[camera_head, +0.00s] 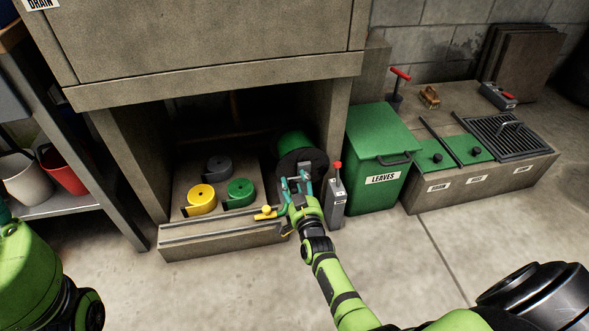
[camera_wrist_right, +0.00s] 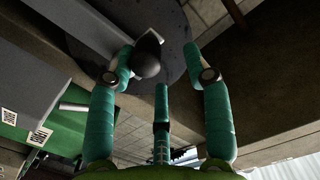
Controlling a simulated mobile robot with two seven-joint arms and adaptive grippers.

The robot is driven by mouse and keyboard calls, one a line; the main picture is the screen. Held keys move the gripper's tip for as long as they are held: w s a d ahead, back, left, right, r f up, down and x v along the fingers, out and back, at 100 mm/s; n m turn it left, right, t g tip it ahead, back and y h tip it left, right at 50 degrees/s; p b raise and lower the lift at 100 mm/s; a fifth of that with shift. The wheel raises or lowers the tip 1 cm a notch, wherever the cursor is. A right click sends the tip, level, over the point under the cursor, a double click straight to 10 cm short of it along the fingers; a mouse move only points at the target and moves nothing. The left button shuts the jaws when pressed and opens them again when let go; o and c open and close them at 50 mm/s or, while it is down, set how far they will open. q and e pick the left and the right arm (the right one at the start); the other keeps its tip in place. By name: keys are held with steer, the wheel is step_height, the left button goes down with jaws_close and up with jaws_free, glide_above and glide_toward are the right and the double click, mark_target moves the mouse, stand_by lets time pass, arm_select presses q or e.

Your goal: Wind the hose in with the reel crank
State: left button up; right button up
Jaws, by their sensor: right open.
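The hose reel (camera_head: 300,162) stands in the recess under the concrete block, with a green drum and a dark round end disc. The disc also fills the top of the right wrist view (camera_wrist_right: 178,75). My right gripper (camera_head: 293,183) is open in front of the disc, its teal fingers pointing at it. In the wrist view a dark rounded knob (camera_wrist_right: 147,64), apparently the crank's, shows between the open fingers, nearer the left one. Whether a finger touches it I cannot tell. A yellow nozzle (camera_head: 266,212) lies left of the gripper. Only part of my left arm shows, without its gripper.
Yellow (camera_head: 201,198), green (camera_head: 240,191) and grey (camera_head: 218,167) rolls lie in the recess behind a low front ledge (camera_head: 220,238). A grey box with a red-knobbed lever (camera_head: 336,203) stands close right of my gripper. The green LEAVES bin (camera_head: 378,160) is beyond it.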

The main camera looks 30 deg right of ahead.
mark_target(294, 187)
steer(key=shift+t, duration=0.3)
steer(key=r, duration=0.6)
steer(key=shift+w+a, duration=0.2)
steer(key=shift+a, duration=0.05)
steer(key=shift+d+r, duration=0.1)
steer(key=shift+r, duration=0.4)
